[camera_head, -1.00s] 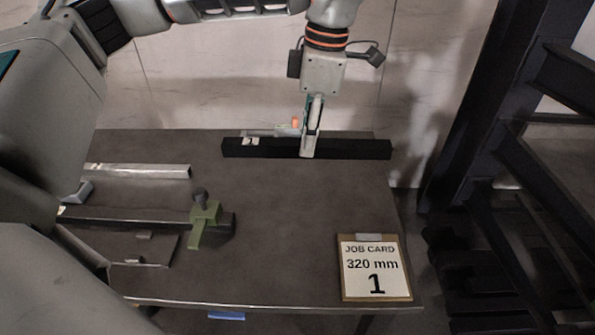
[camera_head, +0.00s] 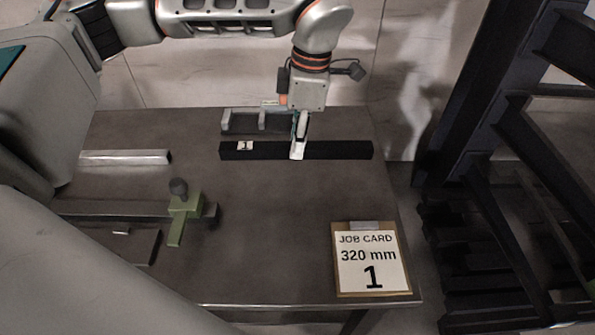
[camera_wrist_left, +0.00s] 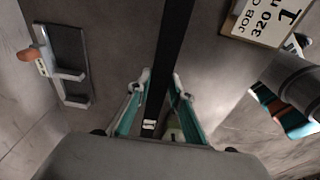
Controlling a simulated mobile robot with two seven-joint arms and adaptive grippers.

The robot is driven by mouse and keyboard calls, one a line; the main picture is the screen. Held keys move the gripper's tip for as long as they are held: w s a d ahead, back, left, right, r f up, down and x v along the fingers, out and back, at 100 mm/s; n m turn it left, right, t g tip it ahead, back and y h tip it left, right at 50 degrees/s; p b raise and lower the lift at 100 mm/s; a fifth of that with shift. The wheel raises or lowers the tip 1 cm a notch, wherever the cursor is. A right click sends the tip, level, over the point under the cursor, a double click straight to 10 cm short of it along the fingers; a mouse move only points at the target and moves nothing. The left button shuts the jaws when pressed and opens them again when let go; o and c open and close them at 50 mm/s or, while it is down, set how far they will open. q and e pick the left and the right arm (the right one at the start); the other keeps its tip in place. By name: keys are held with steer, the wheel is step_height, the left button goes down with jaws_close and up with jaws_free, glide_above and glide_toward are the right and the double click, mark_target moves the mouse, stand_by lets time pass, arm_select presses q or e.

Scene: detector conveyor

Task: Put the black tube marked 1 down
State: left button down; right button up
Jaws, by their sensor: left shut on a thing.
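The black tube (camera_head: 338,150) lies level, left to right, across the back of the grey table (camera_head: 270,215). A white label with a 1 (camera_head: 245,146) is near its left end. My left gripper (camera_head: 298,152) points down and is shut on the tube near its middle. In the left wrist view the tube (camera_wrist_left: 176,45) runs between the fingers of the gripper (camera_wrist_left: 158,95). I cannot tell whether its underside touches the table. My right gripper is not in view.
A job card (camera_head: 371,262) reading 320 mm and 1 stands at the front right. A grey bracket (camera_head: 240,122) sits behind the tube. A green clamp (camera_head: 180,215) and a light bar (camera_head: 125,157) are at left. A dark rack (camera_head: 480,150) stands right. The table's middle is clear.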

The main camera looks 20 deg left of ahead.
arm_select(q)
steer(key=shift+f+b, duration=0.4)
steer(key=shift+f, duration=4.3)
steer(key=shift+f, duration=0.15)
steer(key=c, duration=1.8)
jaws_free()
steer(key=r, duration=0.4)
steer(key=d+r, duration=0.1)
steer(key=r, duration=0.3)
steer(key=r+p, duration=0.1)
steer(key=r, duration=0.3)
steer(key=shift+w+d+r, duration=0.1)
steer(key=shift+w+d, duration=0.1)
steer(key=shift+w, duration=0.1)
